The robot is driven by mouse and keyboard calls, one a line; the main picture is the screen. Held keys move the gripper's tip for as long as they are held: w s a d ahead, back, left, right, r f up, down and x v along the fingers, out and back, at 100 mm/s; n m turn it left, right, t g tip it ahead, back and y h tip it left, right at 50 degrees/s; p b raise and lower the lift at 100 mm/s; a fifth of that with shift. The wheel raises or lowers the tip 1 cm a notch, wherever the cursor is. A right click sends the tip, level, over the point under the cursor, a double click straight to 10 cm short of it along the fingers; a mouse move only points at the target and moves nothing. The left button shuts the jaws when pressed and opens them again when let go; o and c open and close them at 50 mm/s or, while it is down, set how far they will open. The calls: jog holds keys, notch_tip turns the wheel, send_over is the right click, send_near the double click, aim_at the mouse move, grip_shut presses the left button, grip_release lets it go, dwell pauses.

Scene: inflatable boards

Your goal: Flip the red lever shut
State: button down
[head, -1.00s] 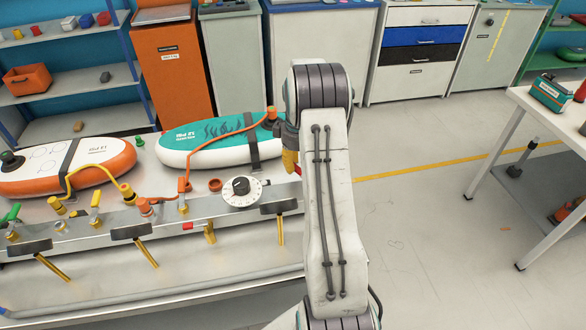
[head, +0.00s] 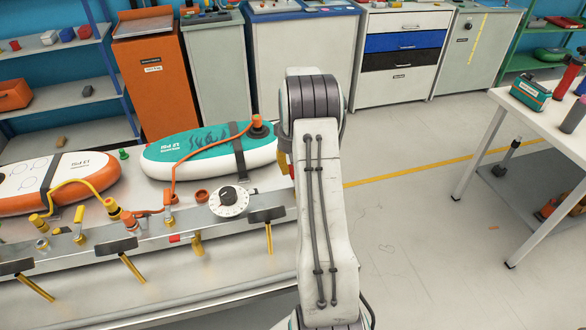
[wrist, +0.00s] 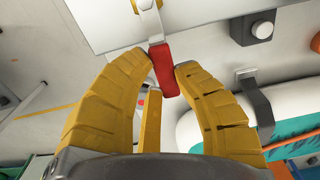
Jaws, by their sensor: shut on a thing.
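The red lever (wrist: 163,70) shows in the wrist view between the tips of my gripper (wrist: 165,62). It hangs from a pale metal fitting (wrist: 150,24) on a light-coloured panel.
A metal bench rail (head: 150,240) carries several valves, a white dial (head: 229,201) and a small red-handled valve (head: 180,238). A teal board (head: 205,150) and an orange-rimmed board (head: 85,172) lie behind.

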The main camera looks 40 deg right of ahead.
jog(key=shift+f, duration=0.1)
jog(key=c, duration=0.9)
grip_release()
notch_tip(320, 180, up, 12)
jog(key=shift+r, duration=0.1)
dwell(0.6)
